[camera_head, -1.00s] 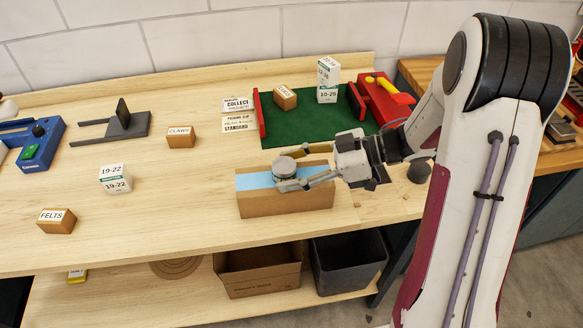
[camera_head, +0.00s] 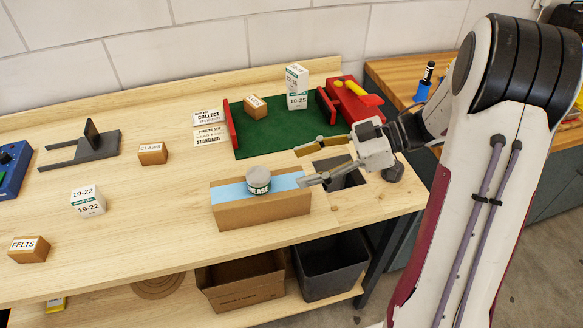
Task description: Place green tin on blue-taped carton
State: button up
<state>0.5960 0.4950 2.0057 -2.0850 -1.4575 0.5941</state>
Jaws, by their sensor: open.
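The tin (camera_head: 258,181), with a grey lid and a green-and-white label reading "BASE", stands upright on top of the carton (camera_head: 262,211). The carton is brown cardboard with a strip of blue tape along its top, and it sits near the bench's front edge. My gripper (camera_head: 308,166) is to the right of the tin, its two fingers spread wide and empty. The near finger is by the carton's right end; I cannot tell whether it touches the carton. The far finger is above the bench behind the carton.
A green mat (camera_head: 280,131) with red ends holds a small wooden block and white boxes. A square hole (camera_head: 343,177) opens in the bench under my gripper. A white box (camera_head: 87,201) and labelled wooden blocks stand to the left. A dark bin (camera_head: 331,268) is below.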

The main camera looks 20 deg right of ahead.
jog(key=shift+v, duration=1.05)
jog(key=shift+w, duration=0.1)
